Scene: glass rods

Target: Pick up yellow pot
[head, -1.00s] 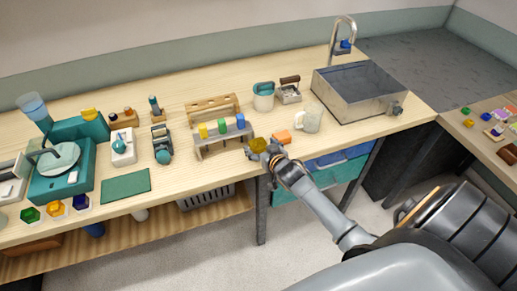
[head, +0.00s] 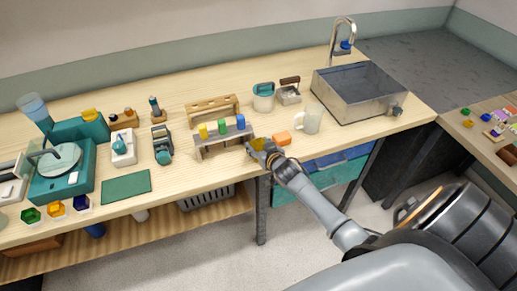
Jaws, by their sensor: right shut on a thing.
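The yellow pot (head: 255,144) is at the front of the wooden bench, just right of the rack with coloured blocks. My right gripper (head: 262,150) is shut on it, reaching in from the lower right. The fingers hide much of the pot, and I cannot tell whether it is clear of the bench top. My left gripper is not in view.
The rack (head: 222,149) with yellow, green and blue pieces stands close on the left. An orange block (head: 281,138) and a clear mug (head: 309,121) are close on the right.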

